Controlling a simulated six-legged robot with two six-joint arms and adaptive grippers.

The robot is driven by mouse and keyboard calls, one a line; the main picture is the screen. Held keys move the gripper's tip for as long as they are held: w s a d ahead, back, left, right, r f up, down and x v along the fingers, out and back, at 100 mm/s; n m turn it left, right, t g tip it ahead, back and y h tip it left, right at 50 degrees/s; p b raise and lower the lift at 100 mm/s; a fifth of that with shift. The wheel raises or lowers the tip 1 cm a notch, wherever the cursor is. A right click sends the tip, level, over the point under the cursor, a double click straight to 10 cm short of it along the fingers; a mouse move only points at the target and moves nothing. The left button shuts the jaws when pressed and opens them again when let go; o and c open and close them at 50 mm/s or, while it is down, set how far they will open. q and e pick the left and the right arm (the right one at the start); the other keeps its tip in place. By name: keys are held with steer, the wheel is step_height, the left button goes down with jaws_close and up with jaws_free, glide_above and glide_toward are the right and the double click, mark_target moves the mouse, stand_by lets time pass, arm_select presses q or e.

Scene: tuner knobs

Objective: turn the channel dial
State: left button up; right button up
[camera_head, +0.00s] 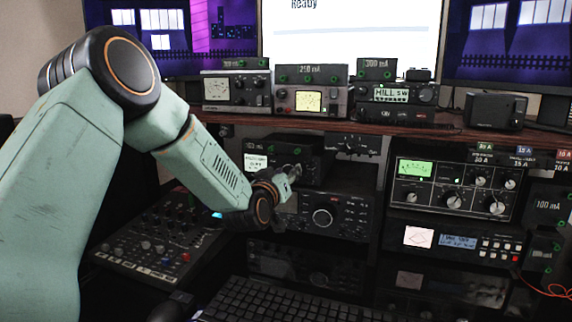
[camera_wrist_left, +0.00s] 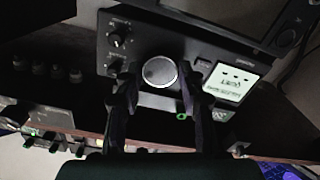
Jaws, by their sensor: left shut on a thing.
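A dark tuner box with a white meter face (camera_head: 257,162) stands on the shelf below the desk top. In the left wrist view its front panel shows turned over, with a round silver channel dial (camera_wrist_left: 159,72), two small black knobs to the left and the lit white meter (camera_wrist_left: 229,82) to the right. My left gripper (camera_head: 290,173) is at this box in the head view and hides the dial there. In the left wrist view its two dark fingers (camera_wrist_left: 160,80) stand on either side of the dial, shut on it. My right gripper is not in view.
A radio with a large round knob (camera_head: 322,217) sits just below my left gripper. A mixer panel (camera_head: 160,245) and a keyboard (camera_head: 290,302) lie in front. Several meters stand on the wooden shelf (camera_head: 330,128) above. A rack (camera_head: 450,190) of knobbed units stands at the right.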

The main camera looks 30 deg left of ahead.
arm_select(q)
steer(key=m+p, duration=0.3)
steer(key=shift+r+m, duration=0.15)
steer(key=shift+m, duration=0.15)
steer(key=shift+m+p, duration=1.7)
steer(key=o, duration=1.2)
steer(key=shift+f, duration=0.2)
steer(key=shift+s, duration=0.1)
steer(key=v, duration=1.2)
steer(key=shift+d+r, duration=0.1)
